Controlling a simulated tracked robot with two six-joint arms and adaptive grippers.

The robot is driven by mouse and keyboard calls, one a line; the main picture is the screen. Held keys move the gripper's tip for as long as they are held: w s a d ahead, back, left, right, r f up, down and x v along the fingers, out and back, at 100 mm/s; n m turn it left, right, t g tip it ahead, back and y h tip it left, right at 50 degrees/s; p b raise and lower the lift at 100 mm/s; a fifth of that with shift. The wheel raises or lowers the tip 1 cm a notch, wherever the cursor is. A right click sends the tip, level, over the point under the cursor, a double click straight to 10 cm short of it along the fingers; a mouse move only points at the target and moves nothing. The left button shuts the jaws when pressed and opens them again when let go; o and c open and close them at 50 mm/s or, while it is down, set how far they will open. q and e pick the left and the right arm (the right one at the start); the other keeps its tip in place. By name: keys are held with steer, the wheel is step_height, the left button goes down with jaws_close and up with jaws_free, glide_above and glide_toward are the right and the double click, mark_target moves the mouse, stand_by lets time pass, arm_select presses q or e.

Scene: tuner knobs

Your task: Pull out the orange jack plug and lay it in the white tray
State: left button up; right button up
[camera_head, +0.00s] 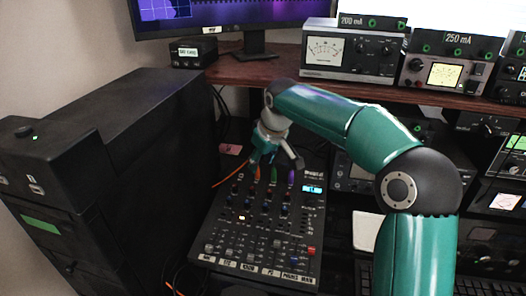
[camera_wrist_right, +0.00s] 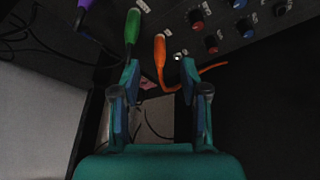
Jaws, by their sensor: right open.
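The orange jack plug (camera_wrist_right: 160,50) stands in the top of the black mixer (camera_head: 265,232), its orange cable (camera_head: 232,174) trailing off to the left in the head view. My right gripper (camera_head: 276,156) is over the mixer's far end. In the right wrist view my right gripper (camera_wrist_right: 159,72) is open, and the orange plug shows between its fingertips with gaps at both sides. A green plug (camera_wrist_right: 132,28) is close beside the left finger. A white flat thing (camera_head: 366,229) is partly hidden behind my right arm; I cannot tell whether it is the tray. My left gripper is out of view.
A purple plug (camera_wrist_right: 84,10) is beyond the green one. A tall black cabinet (camera_head: 125,135) stands left of the mixer. A wooden shelf (camera_head: 260,72) with meters and a monitor (camera_head: 225,14) runs behind. Rack gear fills the right side.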

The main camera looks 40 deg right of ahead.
mark_target(258, 178)
steer(key=x, duration=0.5)
steer(key=shift+w+f+b, duration=0.1)
steer(key=shift+f+b, duration=0.2)
steer(key=shift+f, duration=0.1)
jaws_close()
